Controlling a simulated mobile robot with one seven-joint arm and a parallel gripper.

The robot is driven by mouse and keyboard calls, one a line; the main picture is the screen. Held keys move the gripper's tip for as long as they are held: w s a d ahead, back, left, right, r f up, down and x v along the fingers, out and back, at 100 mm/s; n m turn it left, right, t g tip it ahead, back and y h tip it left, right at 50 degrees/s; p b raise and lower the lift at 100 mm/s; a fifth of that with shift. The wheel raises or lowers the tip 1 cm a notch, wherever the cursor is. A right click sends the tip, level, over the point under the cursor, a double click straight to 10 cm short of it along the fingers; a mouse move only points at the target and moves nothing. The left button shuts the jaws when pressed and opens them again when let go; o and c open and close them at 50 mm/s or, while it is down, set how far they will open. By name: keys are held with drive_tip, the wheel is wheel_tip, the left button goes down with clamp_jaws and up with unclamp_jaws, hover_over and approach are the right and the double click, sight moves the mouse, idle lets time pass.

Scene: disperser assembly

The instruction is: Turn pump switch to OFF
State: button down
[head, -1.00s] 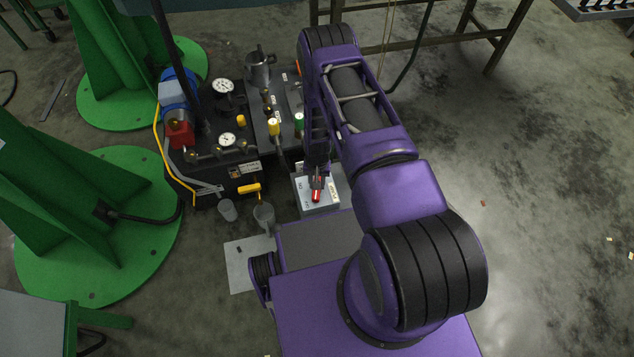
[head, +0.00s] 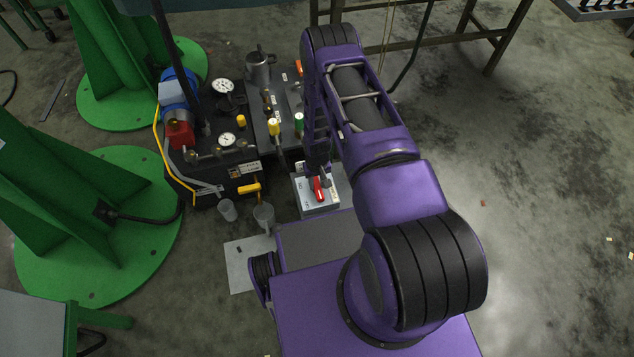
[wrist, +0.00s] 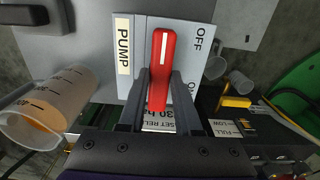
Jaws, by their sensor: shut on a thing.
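The pump switch is a red handle (wrist: 161,62) with a white line, on a light grey plate marked PUMP, OFF and ON. In the wrist view the handle runs nearly upright, with its white-lined end level with OFF at its right. ON is lower, partly hidden by a finger. My gripper (wrist: 158,92) is shut on the red handle, with one finger on each side. In the head view the handle (head: 319,189) is on the grey switch box (head: 318,209), with my gripper (head: 320,178) at it and my arm partly covering the box.
A black hydraulic unit (head: 212,170) with gauges and a yellow handle (head: 248,190) stands left of the switch box. Clear cups (head: 264,216) stand just left of the box. A graduated container (wrist: 45,110) is close at left in the wrist view. Green stands are farther left.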

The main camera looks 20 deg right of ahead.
sight(317, 184)
drive_tip(key=c, duration=0.6)
unclamp_jaws()
drive_tip(key=shift+r, duration=0.1)
wheel_tip(317, 184, up, 17)
drive_tip(key=p, duration=0.3)
drive_tip(key=shift+w+r, duration=0.1)
drive_tip(key=shift+r, duration=0.05)
